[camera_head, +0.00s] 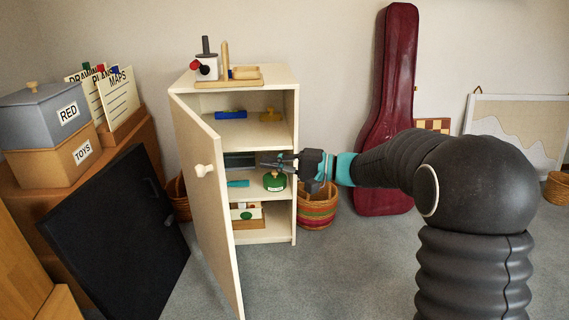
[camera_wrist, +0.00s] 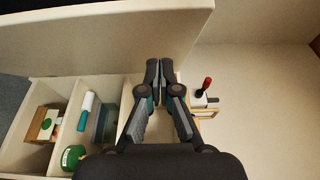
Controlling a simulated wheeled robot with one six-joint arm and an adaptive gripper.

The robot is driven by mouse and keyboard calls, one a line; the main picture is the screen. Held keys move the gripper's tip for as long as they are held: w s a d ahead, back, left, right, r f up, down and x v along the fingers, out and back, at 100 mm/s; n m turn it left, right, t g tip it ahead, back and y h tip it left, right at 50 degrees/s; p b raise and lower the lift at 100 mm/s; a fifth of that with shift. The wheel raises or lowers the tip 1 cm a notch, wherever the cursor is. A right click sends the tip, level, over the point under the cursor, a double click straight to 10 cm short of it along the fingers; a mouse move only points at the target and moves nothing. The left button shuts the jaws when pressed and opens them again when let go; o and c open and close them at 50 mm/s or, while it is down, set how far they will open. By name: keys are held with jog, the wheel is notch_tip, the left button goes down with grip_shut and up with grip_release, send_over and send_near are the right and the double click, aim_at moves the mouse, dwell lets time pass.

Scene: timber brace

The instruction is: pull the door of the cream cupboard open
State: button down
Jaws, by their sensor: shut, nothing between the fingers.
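The cream cupboard (camera_head: 296,150) stands against the wall, and its door (camera_head: 215,195) is swung wide open to the left. A pale round knob (camera_head: 203,170) sits on the door's outer face. My gripper (camera_head: 264,163) is at the cupboard's open front, to the right of the door and apart from the knob. In the wrist view my gripper (camera_wrist: 159,64) is shut and empty, with the inner face of the door (camera_wrist: 120,40) beyond its fingertips. I cannot tell whether the fingertips touch the door.
Shelves hold a blue item (camera_head: 231,115), a green round item (camera_head: 274,181) and a box (camera_head: 246,215). A black panel (camera_head: 115,235) leans left of the door. A woven basket (camera_head: 317,207) and a red instrument case (camera_head: 388,110) stand to the right.

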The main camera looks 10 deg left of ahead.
jog(key=s+a, duration=0.2)
jog(key=a, duration=0.4)
jog(key=shift+s+a, duration=0.25)
jog(key=shift+a, duration=0.15)
